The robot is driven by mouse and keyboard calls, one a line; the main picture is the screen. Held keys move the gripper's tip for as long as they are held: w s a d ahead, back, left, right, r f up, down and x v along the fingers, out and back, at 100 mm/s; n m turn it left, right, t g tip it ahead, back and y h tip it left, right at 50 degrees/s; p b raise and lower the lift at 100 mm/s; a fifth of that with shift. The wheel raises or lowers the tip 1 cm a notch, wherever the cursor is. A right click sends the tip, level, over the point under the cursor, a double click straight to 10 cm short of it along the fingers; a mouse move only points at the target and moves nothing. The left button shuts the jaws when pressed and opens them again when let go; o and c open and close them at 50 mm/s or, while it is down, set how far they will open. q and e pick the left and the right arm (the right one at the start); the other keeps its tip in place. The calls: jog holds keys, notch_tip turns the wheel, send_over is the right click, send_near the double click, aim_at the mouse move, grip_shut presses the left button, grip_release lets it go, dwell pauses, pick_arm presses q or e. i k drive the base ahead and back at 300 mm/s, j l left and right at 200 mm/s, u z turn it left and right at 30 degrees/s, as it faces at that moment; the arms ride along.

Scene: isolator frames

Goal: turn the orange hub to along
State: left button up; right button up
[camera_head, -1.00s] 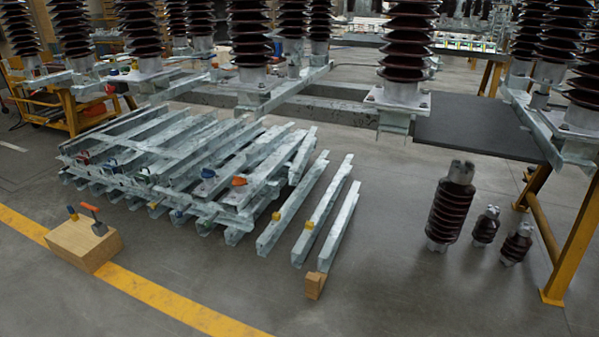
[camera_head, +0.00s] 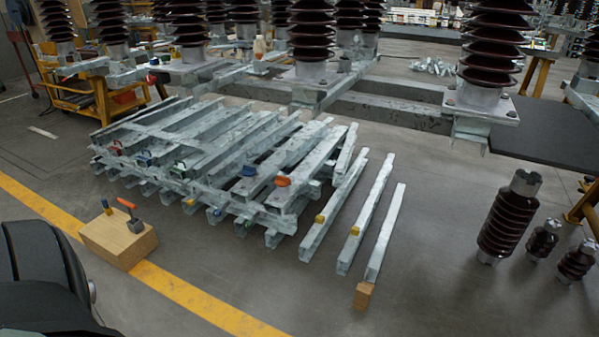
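An orange hub (camera_head: 283,181) sits on the near right part of the stack of galvanized steel beams (camera_head: 190,150). It looks like a small rounded piece, too small here to tell its exact direction. A blue hub (camera_head: 249,170) sits just left of it. A dark rounded part of my own body fills the lower left corner. Neither gripper is in view.
Several loose beams (camera_head: 376,215) lie on the floor right of the stack, with a small wooden block (camera_head: 363,295) at one end. Dark ribbed insulators (camera_head: 508,217) stand at the right. A yellow line (camera_head: 190,295) crosses the floor.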

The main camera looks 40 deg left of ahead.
aim_at(281, 181)
jog(key=j+z, duration=0.2)
jog(key=j, duration=0.35)
jog(key=k+j+z, duration=0.2)
jog(key=j, duration=0.8)
jog(key=k+j+z, duration=0.1)
jog(key=j, duration=0.35)
jog(key=k+j, duration=0.1)
jog(key=j, duration=0.35)
jog(key=k+j, duration=0.1)
jog(key=j, duration=0.35)
jog(key=j+z, duration=0.1)
jog(key=j, duration=0.4)
jog(key=k, duration=0.05)
